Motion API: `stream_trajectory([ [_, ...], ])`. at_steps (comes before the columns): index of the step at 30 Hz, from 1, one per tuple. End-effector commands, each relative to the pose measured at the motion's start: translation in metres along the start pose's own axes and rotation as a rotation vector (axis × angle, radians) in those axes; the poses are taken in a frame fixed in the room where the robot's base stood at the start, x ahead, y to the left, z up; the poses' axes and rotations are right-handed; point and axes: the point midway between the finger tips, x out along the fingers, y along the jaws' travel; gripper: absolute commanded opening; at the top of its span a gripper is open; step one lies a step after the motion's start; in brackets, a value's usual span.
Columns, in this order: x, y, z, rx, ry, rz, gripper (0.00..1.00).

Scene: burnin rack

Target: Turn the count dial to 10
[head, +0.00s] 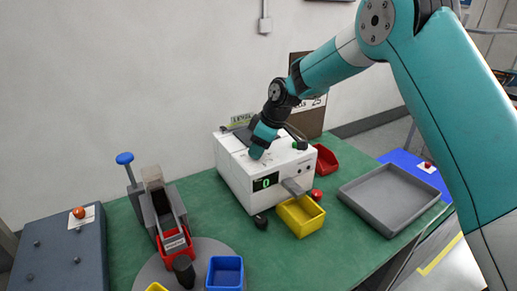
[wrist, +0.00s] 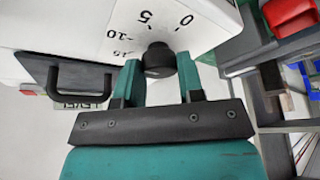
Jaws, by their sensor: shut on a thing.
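The count dial is a black round knob (wrist: 158,60) on the top of a white machine (head: 235,180). Printed marks 0, 5, 10 and 15 curve around the knob in the wrist view. No pointer on the knob is clear, so I cannot tell which mark it faces. My gripper (wrist: 160,72) has one teal finger on each side of the knob and is shut on it. In the head view my gripper (head: 259,150) reaches down to the machine's top and hides the knob. The machine's front display (head: 265,182) shows a green 0.
A black handle (wrist: 80,75) stands near the knob. A yellow bin (head: 301,215) sits below the machine's chute (head: 292,187), with a red button (head: 317,195) beside it. A red bin (head: 325,160) and a grey tray (head: 390,198) are to the right.

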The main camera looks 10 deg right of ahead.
Motion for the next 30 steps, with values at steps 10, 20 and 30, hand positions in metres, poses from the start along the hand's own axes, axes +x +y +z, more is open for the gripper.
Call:
stream_trajectory([
  [10,0.0,0.0008,0.0007,-0.039,-0.002,-0.016,0.12],
  [20,0.0,0.0009,0.0009,-0.038,-0.002,-0.016,0.45],
  [30,-0.0002,0.0003,0.0001,-0.039,-0.001,-0.016,0.6],
])
